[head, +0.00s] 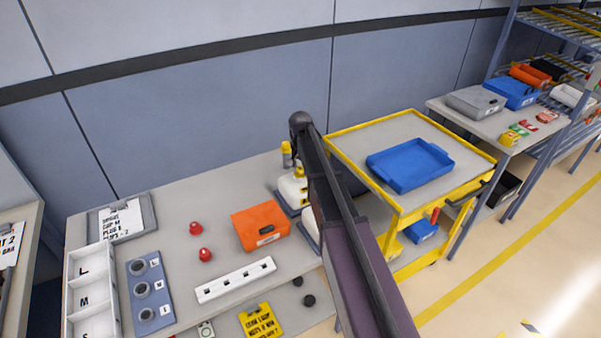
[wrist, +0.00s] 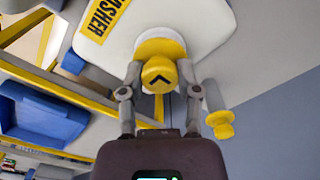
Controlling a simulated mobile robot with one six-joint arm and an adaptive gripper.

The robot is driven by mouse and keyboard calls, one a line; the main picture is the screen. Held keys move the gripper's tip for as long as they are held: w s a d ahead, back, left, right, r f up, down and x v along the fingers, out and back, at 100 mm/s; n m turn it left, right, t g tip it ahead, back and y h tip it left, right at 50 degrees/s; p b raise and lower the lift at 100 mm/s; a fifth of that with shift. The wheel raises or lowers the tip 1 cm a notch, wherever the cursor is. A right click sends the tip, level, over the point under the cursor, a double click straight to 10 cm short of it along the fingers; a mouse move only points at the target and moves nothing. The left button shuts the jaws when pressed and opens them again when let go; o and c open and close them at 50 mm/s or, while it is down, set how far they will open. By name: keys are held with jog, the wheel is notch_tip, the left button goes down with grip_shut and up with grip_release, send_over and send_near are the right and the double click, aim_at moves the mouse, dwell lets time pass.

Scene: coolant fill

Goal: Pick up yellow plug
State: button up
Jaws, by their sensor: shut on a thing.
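In the wrist view a yellow plug (wrist: 158,75) with a black arrow mark sits at the neck of a white container (wrist: 205,22) labelled "WASHER". My gripper (wrist: 160,80) is shut on this plug, one finger on each side. A second yellow piece (wrist: 219,122) with a flange stands by a grey post to the right, apart from my fingers. In the head view the white container (head: 292,188) stands at the bench's back right, with yellow on top. My arm hides part of it, and my fingers cannot be made out there.
An orange box (head: 261,226), two red caps (head: 205,255) and a white strip with holes (head: 236,279) lie on the grey bench (head: 170,215). A yellow cart (head: 395,205) with a blue tray (head: 410,165) stands close on the right. A wall runs behind the bench.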

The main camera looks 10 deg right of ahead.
aim_at(300, 167)
jog(key=shift+r, duration=0.15)
dwell(0.3)
notch_tip(300, 167, up, 3)
jog(key=p, duration=0.3)
jog(key=s, duration=0.5)
jog(key=s+d+r+p, duration=0.1)
jog(key=s, duration=0.4)
jog(key=s+p, duration=0.1)
jog(key=s, duration=0.5)
jog(key=shift+d+r, duration=0.15)
jog(key=shift+r, duration=0.15)
